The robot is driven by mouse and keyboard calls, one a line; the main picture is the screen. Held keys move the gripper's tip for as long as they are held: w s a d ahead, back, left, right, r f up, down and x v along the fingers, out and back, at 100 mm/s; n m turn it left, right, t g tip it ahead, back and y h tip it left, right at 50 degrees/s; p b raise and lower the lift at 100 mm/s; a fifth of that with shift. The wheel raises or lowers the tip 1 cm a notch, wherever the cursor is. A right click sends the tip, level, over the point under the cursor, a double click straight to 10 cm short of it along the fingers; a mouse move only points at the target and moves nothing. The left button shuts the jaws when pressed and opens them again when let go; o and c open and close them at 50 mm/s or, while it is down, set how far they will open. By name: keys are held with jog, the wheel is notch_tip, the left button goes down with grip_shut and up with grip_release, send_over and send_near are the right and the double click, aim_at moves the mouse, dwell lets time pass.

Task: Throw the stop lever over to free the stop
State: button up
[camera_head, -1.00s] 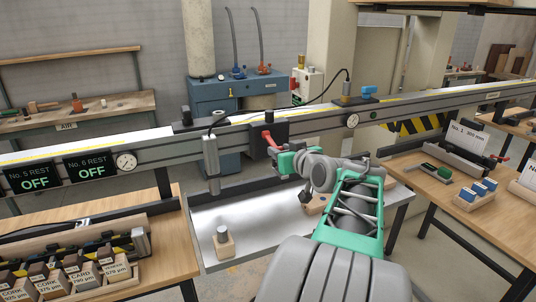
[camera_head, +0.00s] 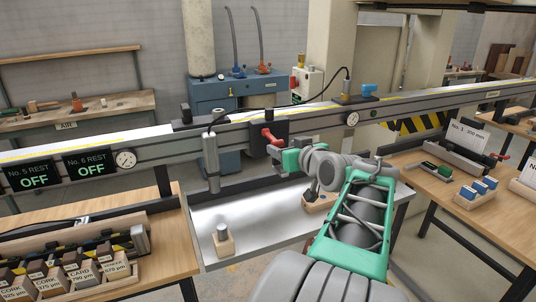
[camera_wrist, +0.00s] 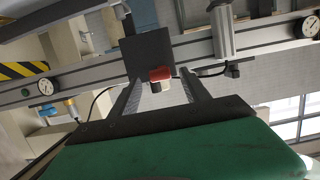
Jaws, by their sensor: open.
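The stop lever (camera_head: 271,137) is a short red handle on a black block (camera_head: 256,143) on the front of the long grey rail. In the wrist view the red lever end (camera_wrist: 160,74), with a pale part under it, shows against the black block (camera_wrist: 147,52). My gripper (camera_wrist: 164,88) is open, its two dark fingers apart with the lever between them in the picture. I cannot tell whether either finger touches it. In the head view my green gripper body (camera_head: 290,161) is just below and right of the lever, and its fingertips are hard to make out.
The grey rail (camera_head: 330,122) runs across the scene, with a dial gauge (camera_head: 352,119) to the right. A vertical grey cylinder (camera_head: 211,158) stands left of the lever. Below is a metal tray (camera_head: 265,226) with small wooden blocks. Two signs (camera_head: 88,164) read OFF.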

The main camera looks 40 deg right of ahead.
jog(key=shift+v, duration=0.8)
jog(key=b+v, duration=0.1)
jog(key=v, duration=0.3)
